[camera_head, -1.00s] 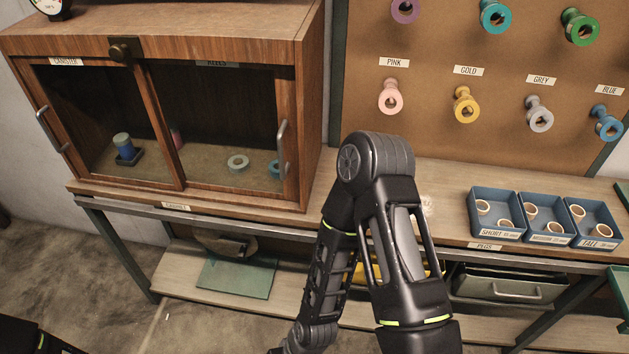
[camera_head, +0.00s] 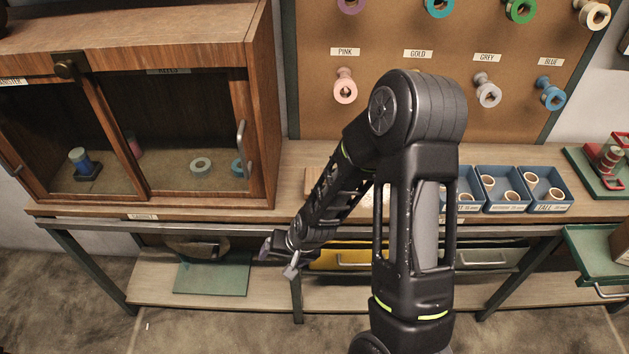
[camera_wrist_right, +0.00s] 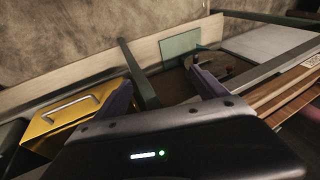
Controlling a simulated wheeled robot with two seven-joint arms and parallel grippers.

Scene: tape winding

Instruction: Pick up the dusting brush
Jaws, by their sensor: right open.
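I cannot make out the dusting brush in either view. A small tan piece (camera_head: 318,181) on the worktop is partly hidden behind my right arm, and I cannot tell what it is. My right gripper (camera_head: 278,260) is open and empty, in front of the bench's front edge near the yellow drawer (camera_head: 338,258). In the right wrist view the fingers of this gripper (camera_wrist_right: 163,95) are spread apart with nothing between them. My left gripper is not in view.
A wooden cabinet (camera_head: 262,90) with glass doors stands on the worktop at left. Blue peg trays (camera_head: 500,207) sit at right, below a board (camera_head: 390,38) of coloured spools. A green plate (camera_head: 213,280) is on the lower shelf. My right arm hides the worktop's middle.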

